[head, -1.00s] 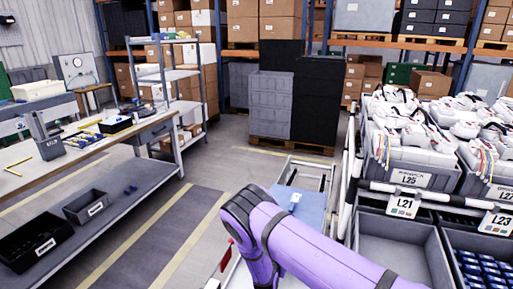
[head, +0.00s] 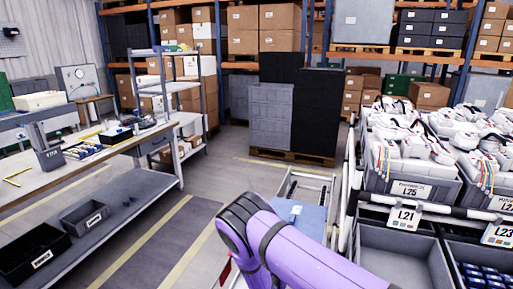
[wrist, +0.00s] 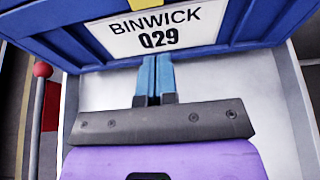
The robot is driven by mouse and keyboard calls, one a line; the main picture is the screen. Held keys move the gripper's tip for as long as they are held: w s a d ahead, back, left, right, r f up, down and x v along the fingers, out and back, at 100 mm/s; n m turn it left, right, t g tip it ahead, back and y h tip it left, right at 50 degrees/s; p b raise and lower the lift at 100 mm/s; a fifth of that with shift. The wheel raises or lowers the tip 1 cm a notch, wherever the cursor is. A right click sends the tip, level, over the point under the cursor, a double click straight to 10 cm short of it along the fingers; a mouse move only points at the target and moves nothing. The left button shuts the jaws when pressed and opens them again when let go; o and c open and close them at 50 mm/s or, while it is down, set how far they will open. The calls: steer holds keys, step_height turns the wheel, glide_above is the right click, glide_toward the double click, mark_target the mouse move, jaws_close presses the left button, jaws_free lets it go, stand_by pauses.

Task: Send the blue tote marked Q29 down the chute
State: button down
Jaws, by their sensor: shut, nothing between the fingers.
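The blue tote (wrist: 215,25) fills the top of the wrist view. Its white label (wrist: 160,30) reads BINWICK Q29. My gripper (wrist: 154,62) is shut and empty, with its blue fingertips at the tote's wall just below the label; I cannot tell whether they touch it. The tote stands on a pale flat surface (wrist: 235,90). In the head view a blue top, probably the same tote (head: 306,214), shows beyond my purple arm, with a small pale patch on it. My gripper is hidden there.
A rail frame (head: 308,178) runs away behind the tote. A red knob (wrist: 42,70) stands at the left in the wrist view. A rack with grey bins (head: 395,250) is close on the right. A workbench (head: 100,165) stands left, beyond clear floor. A pallet stack (head: 272,115) stands behind.

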steer(key=shift+s+a+r, duration=0.1)
steer(key=shift+s+r, duration=0.1)
steer(key=shift+r, duration=1.15)
steer(key=shift+s+a+r, duration=0.1)
steer(key=shift+s+r, duration=0.05)
steer(key=shift+r, duration=1.2)
steer(key=s+d+r+m+g+h, duration=0.1)
steer(key=d+r+m+g+h, duration=0.15)
steer(key=d+r+m, duration=0.7)
steer(key=s+d+r+m+g+h, duration=0.1)
steer(key=s+d+r+m+g, duration=0.15)
steer(key=r, duration=1.35)
steer(key=s+d+r+m+g+h, duration=0.1)
steer(key=d+r+m+g, duration=0.35)
steer(key=r, duration=0.85)
steer(key=s+d+r+m+y, duration=0.2)
steer(key=s+d+r+m, duration=0.15)
steer(key=s+r, duration=0.35)
steer(key=s+d+r+m+y, duration=0.2)
steer(key=s+r+m, duration=0.25)
steer(key=s, duration=0.45)
steer(key=s+d+r+m+y, duration=0.2)
steer(key=s+d+r+m, duration=0.15)
steer(key=s+r, duration=0.35)
steer(key=s+a+r+m+t+y, duration=0.1)
steer(key=s+a+m+t+y, duration=0.1)
steer(key=s, duration=0.9)
steer(key=shift+s+a+m+y, duration=0.15)
steer(key=shift+a+m+y, duration=0.4)
steer(key=shift+m, duration=0.45)
